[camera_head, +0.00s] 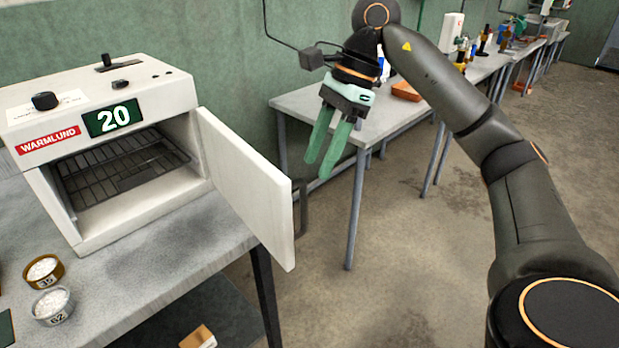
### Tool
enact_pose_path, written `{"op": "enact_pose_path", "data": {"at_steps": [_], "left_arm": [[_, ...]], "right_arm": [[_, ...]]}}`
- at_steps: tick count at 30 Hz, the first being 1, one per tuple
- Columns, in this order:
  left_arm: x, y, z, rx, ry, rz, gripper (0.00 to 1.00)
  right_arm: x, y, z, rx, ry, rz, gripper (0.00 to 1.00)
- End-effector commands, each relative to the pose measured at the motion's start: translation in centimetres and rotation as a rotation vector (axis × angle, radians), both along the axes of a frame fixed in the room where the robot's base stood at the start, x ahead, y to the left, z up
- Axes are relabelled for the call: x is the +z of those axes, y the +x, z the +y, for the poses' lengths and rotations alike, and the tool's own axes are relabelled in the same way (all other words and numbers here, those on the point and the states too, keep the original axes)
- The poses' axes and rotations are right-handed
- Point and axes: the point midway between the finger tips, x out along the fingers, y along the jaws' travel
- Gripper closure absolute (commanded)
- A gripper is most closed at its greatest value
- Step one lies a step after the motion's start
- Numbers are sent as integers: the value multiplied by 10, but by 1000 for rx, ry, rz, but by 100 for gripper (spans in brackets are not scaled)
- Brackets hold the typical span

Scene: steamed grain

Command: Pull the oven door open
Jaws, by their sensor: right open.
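The white oven (75,150) stands on the grey table at the left, with a green display reading 20. Its door (243,185) is swung wide open on the right side of the oven and juts past the table edge. A dark handle (301,205) shows behind the door's outer edge. A wire rack (120,165) is visible inside the oven. My right gripper (321,168) is open and empty, pointing down, to the right of the door and above the handle, apart from both as far as I can tell. My left gripper is not in view.
Two small bowls of white grain, one brown (44,270) and one grey (53,305), stand on the near table (165,265) in front of the oven. A back table (300,100) stands behind my right gripper. A box (198,337) lies below the near table. The floor to the right is open.

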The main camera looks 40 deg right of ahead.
Motion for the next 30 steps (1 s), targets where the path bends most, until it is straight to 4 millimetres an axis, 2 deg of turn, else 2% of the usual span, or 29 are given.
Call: {"op": "enact_pose_path", "data": {"at_steps": [1, 4, 8, 15, 30], "left_arm": [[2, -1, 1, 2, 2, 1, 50], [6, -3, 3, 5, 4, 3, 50], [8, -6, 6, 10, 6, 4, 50], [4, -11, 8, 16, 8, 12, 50], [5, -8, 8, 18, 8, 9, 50]], "right_arm": [[12, 0, -3, 0, 2, -3, 53], [28, -2, -9, 0, 1, -1, 53], [37, -3, -14, -1, 0, 0, 53], [39, -4, -16, 0, 0, 1, 53], [38, -4, -15, 0, 0, 1, 53]]}}
